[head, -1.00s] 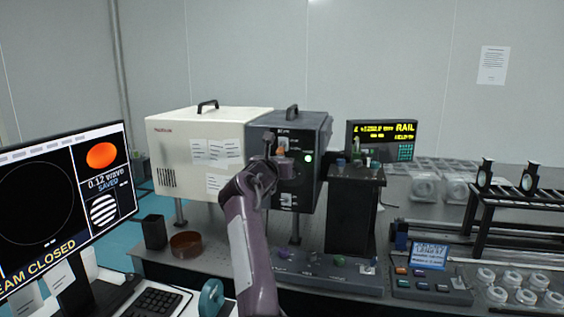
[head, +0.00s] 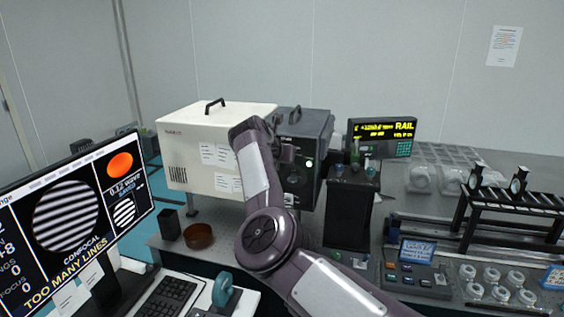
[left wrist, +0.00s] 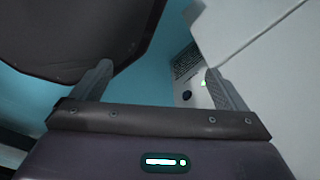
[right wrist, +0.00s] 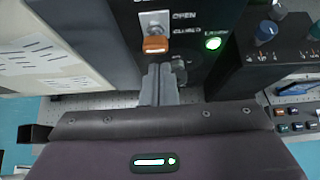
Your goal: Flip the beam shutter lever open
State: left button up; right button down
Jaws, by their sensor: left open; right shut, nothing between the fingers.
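The beam shutter lever (right wrist: 155,45) has an orange tip and sits on a silver plate on the dark front panel, beside the words OPEN and CLOSED. Its tip shows at the lower end of the plate; I cannot tell its exact tilt. My right gripper (right wrist: 158,85) is shut and empty, its fingertips just below the orange tip in the picture; contact is unclear. In the head view my right arm hides the lever. The monitor (head: 72,215) shows stripes and TOO MANY LINES. My left gripper (left wrist: 158,75) is open and empty, outside the head view.
A green lamp (right wrist: 213,43) glows right of the lever. A white box (head: 185,150) adjoins the dark box (head: 318,130). A black pedestal (head: 350,215) with knobs stands right of it. A brown round dish (head: 198,236) stands on the table.

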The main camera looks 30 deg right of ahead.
jog(key=shift+r+p, duration=0.65)
jog(key=shift+r, duration=0.25)
jog(key=shift+a, duration=0.1)
jog(key=b+v, duration=0.3)
jog(key=v, duration=0.4)
jog(key=shift+s+a, duration=0.2)
